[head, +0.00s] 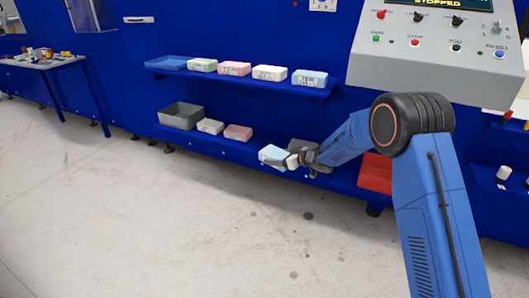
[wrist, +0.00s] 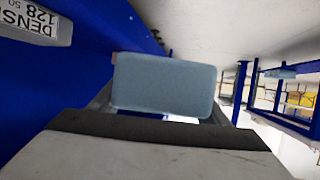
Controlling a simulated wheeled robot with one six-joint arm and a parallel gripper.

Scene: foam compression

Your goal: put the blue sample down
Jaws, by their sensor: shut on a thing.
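The blue sample (head: 272,154) is a pale blue block with rounded corners. In the head view it is at the end of my gripper (head: 289,159), in front of the lower shelf's edge and slightly tilted. My gripper is shut on it. In the wrist view the sample (wrist: 165,85) fills the middle, and its far side is hidden. I cannot tell whether its underside touches anything.
A grey box (head: 303,145) is partly hidden behind my gripper on the lower shelf (head: 265,153). A grey bin (head: 181,115), whitish block (head: 210,126) and pink block (head: 238,132) stand left, a red bin (head: 375,173) right. The upper shelf holds several labelled blocks.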

